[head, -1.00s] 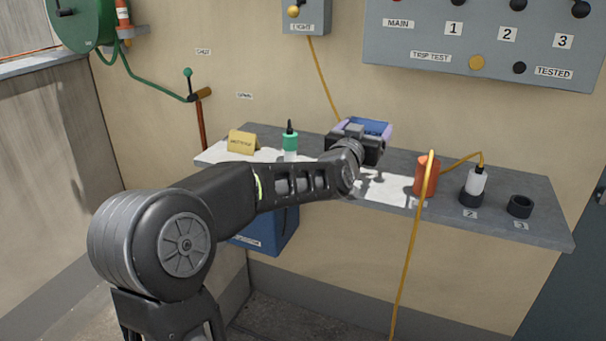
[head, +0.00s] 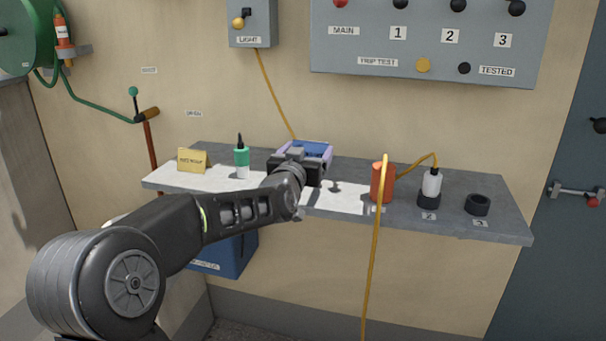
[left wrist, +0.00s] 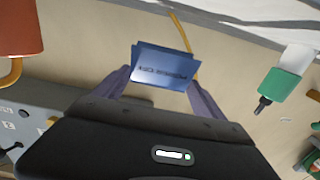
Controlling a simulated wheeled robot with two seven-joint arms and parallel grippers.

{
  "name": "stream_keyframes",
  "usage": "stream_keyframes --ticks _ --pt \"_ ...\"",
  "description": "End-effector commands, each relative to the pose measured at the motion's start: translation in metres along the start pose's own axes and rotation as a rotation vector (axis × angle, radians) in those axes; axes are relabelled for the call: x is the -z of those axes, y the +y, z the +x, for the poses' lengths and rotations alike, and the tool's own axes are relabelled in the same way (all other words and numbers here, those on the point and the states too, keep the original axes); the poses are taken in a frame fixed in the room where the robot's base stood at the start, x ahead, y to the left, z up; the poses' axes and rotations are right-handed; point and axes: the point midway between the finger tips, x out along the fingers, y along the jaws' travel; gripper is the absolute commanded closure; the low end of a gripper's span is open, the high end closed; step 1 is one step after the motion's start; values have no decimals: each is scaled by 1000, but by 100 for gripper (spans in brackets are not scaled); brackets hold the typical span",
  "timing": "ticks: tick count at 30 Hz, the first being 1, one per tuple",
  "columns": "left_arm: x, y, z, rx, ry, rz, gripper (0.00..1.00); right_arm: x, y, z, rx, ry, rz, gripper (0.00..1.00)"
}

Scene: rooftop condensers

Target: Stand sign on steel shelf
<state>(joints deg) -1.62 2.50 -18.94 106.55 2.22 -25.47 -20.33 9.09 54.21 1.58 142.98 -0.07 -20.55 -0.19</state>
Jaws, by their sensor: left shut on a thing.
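A blue folded sign (head: 312,148) with dark lettering is between the lavender fingers of my left gripper (head: 301,165). The gripper is shut on it, over the middle of the grey steel shelf (head: 470,220). In the left wrist view the sign (left wrist: 165,68) sits between the two fingers (left wrist: 163,88), its lettering upside down. The gripper hides the sign's lower part in the head view, so I cannot tell whether it touches the shelf. My right gripper is not in view.
A yellow sign (head: 192,160) and a green-and-white bottle (head: 242,160) stand left of the gripper. An orange cylinder (head: 382,185), a white bottle in a black ring (head: 431,187) and an empty black ring (head: 478,204) are right. A yellow cable (head: 372,270) hangs in front.

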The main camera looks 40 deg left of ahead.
Motion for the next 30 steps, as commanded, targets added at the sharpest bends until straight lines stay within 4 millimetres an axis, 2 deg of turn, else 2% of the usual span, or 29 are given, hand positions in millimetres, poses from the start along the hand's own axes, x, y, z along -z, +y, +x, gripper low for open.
stream_keyframes --ticks 8,15,18,30 --pt "-3 0 0 0 -1 0 58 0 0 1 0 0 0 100" --pt "-40 1 0 -1 -3 1 58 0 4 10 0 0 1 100" --pt "-49 1 0 -1 -1 -1 58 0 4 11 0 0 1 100" --pt "-53 0 0 -1 0 -1 58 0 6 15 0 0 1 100"
